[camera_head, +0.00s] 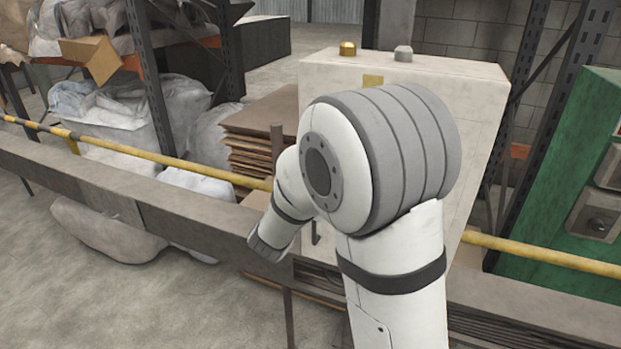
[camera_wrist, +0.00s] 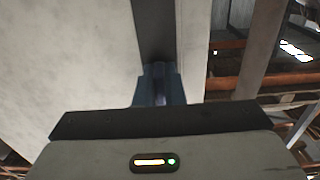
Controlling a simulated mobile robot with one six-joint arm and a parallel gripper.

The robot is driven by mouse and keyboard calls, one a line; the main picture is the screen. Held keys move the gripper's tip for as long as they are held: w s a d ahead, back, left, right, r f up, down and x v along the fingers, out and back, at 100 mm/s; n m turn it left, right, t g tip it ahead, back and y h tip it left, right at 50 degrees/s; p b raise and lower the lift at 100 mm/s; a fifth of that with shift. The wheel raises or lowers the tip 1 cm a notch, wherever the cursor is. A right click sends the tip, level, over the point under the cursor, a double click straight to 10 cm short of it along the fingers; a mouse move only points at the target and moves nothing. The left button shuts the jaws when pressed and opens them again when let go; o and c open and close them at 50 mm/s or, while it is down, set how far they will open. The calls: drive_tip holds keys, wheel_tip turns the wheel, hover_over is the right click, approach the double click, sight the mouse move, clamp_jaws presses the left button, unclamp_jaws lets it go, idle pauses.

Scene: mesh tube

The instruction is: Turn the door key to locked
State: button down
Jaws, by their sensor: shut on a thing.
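A cream metal cabinet (camera_head: 472,95) stands behind my arm in the head view, and its pale face also fills the left of the wrist view (camera_wrist: 60,60). My gripper (camera_wrist: 160,84) shows in the wrist view as blue-grey fingers close together against a dark upright strip beside that face. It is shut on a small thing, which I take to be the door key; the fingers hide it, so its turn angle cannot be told. In the head view my arm covers most of the cabinet front, and neither the key nor the fingertips can be made out.
A grey beam (camera_head: 170,215) and a yellow rail (camera_head: 545,261) run across in front of the cabinet. A green cabinet (camera_head: 555,170) stands at the right. Flat cardboard (camera_head: 262,118) is stacked left of the cabinet. Shelving with wrapped bags (camera_head: 110,110) stands farther left.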

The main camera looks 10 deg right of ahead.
drive_tip(key=shift+r, duration=0.3)
drive_tip(key=c, duration=1.5)
unclamp_jaws()
drive_tip(key=shift+f, duration=0.15)
drive_tip(key=shift+a, duration=0.1)
drive_tip(key=v, duration=0.7)
drive_tip(key=shift+s+a, duration=0.2)
drive_tip(key=shift+s, duration=0.1)
